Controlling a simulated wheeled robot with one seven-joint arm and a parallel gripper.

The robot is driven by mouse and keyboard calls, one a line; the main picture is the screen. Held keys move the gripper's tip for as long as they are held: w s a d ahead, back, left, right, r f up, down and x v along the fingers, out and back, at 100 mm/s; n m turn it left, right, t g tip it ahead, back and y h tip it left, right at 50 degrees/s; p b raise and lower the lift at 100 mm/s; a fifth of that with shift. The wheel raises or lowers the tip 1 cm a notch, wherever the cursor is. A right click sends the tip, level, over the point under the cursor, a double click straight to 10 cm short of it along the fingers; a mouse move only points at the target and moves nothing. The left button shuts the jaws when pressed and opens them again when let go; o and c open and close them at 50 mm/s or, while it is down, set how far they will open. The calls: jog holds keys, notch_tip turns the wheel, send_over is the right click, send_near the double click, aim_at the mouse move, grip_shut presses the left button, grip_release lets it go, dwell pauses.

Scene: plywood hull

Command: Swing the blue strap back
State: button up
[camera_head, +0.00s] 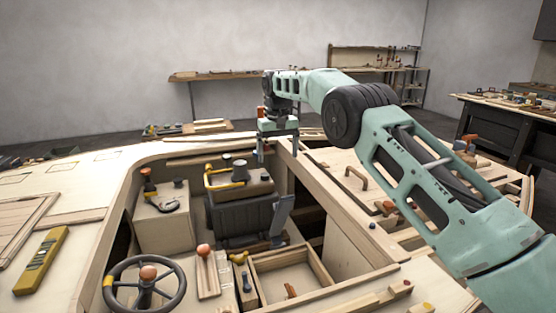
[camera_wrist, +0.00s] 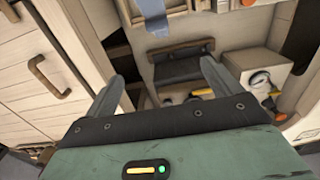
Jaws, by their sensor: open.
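The blue strap (camera_head: 282,215) is a flat grey-blue piece. It stands tilted at the right side of a dark seat (camera_head: 238,218) in the cockpit of the plywood hull. In the wrist view the blue strap (camera_wrist: 153,16) shows at the top edge, partly cut off, beyond the fingertips. My gripper (camera_head: 278,152) is above the cockpit, higher than the strap and apart from it. Its fingers point down. In the wrist view my gripper (camera_wrist: 166,62) has its two fingers wide apart with nothing between them. The dark seat (camera_wrist: 183,68) lies beyond them.
A steering wheel (camera_head: 145,285) and a lever with an orange knob (camera_head: 206,265) stand at the front left of the cockpit. An open wooden tray (camera_head: 320,262) lies right of centre. The hull's rim (camera_head: 345,220) runs along the right. A yellow-handled part (camera_head: 225,182) is behind the seat.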

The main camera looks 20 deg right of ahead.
jog(key=shift+s+d+f, duration=0.1)
jog(key=shift+d+f, duration=0.05)
jog(key=c, duration=1.2)
jog(key=shift+s+d+f+y+b, duration=0.15)
jog(key=shift+s+y+b, duration=0.05)
jog(key=shift+y+b, duration=0.25)
jog(key=c, duration=0.5)
jog(key=shift+s+d+f+m+y, duration=0.15)
jog(key=shift+s+f+m+y, duration=0.1)
jog(key=shift+m+y, duration=0.15)
grip_shut()
jog(key=s+d+f+m+t+y+b, duration=0.35)
jog(key=s+d+m+t+b, duration=0.2)
jog(key=s+d+m, duration=0.55)
jog(key=w+a+f+n+h+p, duration=0.1)
jog(key=w+a+f, duration=0.5)
jog(key=f, duration=0.4)
jog(key=shift+a, duration=0.7)
